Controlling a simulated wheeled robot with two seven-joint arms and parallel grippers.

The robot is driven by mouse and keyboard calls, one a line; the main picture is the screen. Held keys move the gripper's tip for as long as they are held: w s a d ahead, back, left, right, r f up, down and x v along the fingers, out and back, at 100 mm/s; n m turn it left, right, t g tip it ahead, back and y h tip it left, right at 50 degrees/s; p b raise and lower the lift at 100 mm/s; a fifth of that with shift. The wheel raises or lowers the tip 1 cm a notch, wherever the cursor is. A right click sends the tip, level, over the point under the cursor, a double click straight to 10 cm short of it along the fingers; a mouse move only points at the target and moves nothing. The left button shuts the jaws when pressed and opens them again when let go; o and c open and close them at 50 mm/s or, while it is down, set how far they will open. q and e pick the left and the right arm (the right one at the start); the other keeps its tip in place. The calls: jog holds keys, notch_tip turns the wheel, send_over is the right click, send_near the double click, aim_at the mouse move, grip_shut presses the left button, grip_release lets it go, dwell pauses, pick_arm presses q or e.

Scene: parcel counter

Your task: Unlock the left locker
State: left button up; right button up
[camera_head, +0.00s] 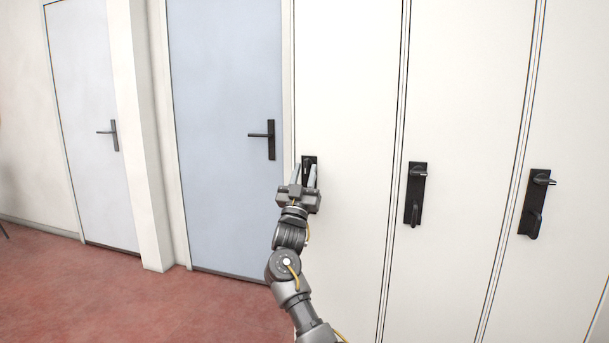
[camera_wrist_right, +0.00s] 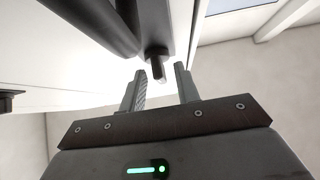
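The left locker (camera_head: 345,90) is a tall white door with a black handle plate (camera_head: 309,159), mostly hidden behind my right gripper (camera_head: 304,174). The gripper is in front of this plate with its two fingers apart. In the right wrist view, the open fingers (camera_wrist_right: 160,74) point at the dark plate (camera_wrist_right: 154,20). A short knob-like piece (camera_wrist_right: 158,70) on it lies in line with the gap between the fingertips, with space on both sides. I cannot tell whether it is between the tips or just beyond them. My left gripper is not in view.
Two more white lockers stand to the right, with black handle plates (camera_head: 415,194) and (camera_head: 537,203). A blue-grey door (camera_head: 225,80) with a lever handle (camera_head: 268,139) is just left of the left locker. Another door (camera_head: 90,90) is farther left. The red floor (camera_head: 130,300) is clear.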

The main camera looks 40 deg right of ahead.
jog(key=v, duration=1)
jog(key=shift+s+a+f, duration=0.2)
jog(key=shift+a+f, duration=0.05)
jog(key=shift+f, duration=0.05)
